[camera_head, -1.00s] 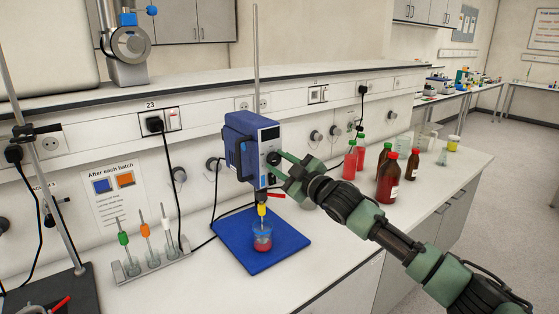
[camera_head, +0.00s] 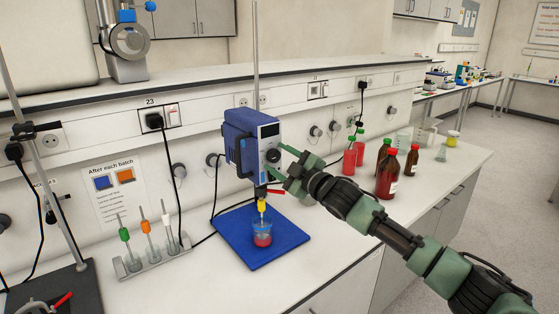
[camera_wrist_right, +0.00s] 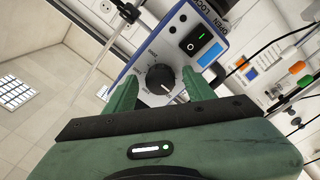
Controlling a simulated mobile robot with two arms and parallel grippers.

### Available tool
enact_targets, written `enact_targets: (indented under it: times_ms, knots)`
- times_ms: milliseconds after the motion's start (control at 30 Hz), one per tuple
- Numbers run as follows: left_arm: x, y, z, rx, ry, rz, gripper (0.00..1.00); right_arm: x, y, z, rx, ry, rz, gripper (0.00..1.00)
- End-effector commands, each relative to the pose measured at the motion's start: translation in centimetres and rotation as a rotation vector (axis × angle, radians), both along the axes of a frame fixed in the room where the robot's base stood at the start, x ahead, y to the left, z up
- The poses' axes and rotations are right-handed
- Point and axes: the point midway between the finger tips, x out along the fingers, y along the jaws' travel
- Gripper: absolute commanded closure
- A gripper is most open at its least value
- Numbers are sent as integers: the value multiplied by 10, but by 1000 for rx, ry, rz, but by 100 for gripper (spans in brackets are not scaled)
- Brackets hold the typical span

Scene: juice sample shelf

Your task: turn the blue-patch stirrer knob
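The blue stirrer (camera_head: 240,146) stands on a rod above the bench, with a dark round knob (camera_head: 273,156) on its front panel. In the right wrist view the knob (camera_wrist_right: 160,78) has a pale pointer mark towards the lower right. My right gripper (camera_head: 280,161) is at the front of the stirrer. Its two green fingers (camera_wrist_right: 160,86) are open, one on each side of the knob, with a gap visible to it. I cannot tell how far the fingertips are from the panel. My left gripper is not in view.
Below the stirrer, a small beaker of red liquid (camera_head: 262,240) stands on a blue mat (camera_head: 257,260). A rack of stirring rods (camera_head: 150,262) stands to the left. Red and brown bottles (camera_head: 387,176) stand to the right, behind my right arm.

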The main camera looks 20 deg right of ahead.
Motion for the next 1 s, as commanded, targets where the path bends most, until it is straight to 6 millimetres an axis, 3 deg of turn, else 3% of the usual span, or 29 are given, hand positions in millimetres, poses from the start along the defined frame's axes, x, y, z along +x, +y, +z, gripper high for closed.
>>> enact_targets:
  times_ms: [367,800,1000]
  knots:
    - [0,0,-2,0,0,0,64,-3,-2,-2,0,2,-1,44]
    - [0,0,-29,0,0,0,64,-60,-22,-8,-1,1,0,44]
    - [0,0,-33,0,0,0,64,-72,-27,-5,0,2,0,44]
